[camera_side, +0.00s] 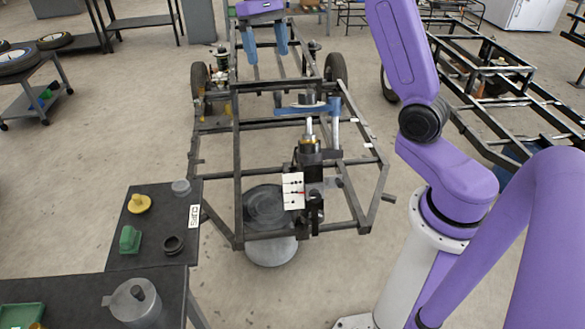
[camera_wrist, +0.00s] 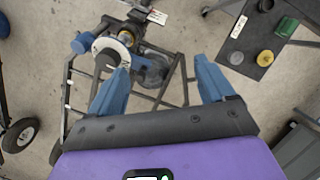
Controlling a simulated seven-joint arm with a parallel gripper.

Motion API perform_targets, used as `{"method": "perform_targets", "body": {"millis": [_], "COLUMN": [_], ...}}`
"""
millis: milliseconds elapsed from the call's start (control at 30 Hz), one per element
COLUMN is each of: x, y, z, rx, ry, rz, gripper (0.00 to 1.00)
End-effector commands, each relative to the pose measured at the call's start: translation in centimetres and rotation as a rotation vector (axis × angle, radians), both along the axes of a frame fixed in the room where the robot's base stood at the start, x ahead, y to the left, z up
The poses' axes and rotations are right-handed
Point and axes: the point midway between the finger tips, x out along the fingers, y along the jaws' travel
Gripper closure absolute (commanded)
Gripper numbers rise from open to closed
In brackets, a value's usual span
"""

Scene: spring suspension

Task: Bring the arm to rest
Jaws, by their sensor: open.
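My gripper (camera_wrist: 162,82) is open, with its two blue fingers wide apart and nothing between them in the wrist view. In the side view my gripper (camera_side: 266,42) is at the top, fingers pointing down, above the far part of the dark metal frame (camera_side: 236,150). The suspension assembly (camera_side: 309,150) stands upright at the near end of the frame, apart from my gripper. In the wrist view the assembly (camera_wrist: 126,40) lies beyond the left finger.
A second metal frame (camera_side: 500,90) stands at right. Bare floor surrounds the frame.

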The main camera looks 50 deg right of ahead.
Motion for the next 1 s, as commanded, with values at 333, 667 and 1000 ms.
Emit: {"method": "perform_targets", "body": {"millis": [333,667,1000], "x": [-7.9,-18.0,-28.3], "y": [8.7,12.6,12.0], "z": [-1.4,-3.9,-7.4], "rx": [-0.001,0.021,0.072], "ry": [-0.090,-0.176,-0.262], "rz": [0.385,0.755,1.130], "gripper": [0.18,0.18,0.18]}}
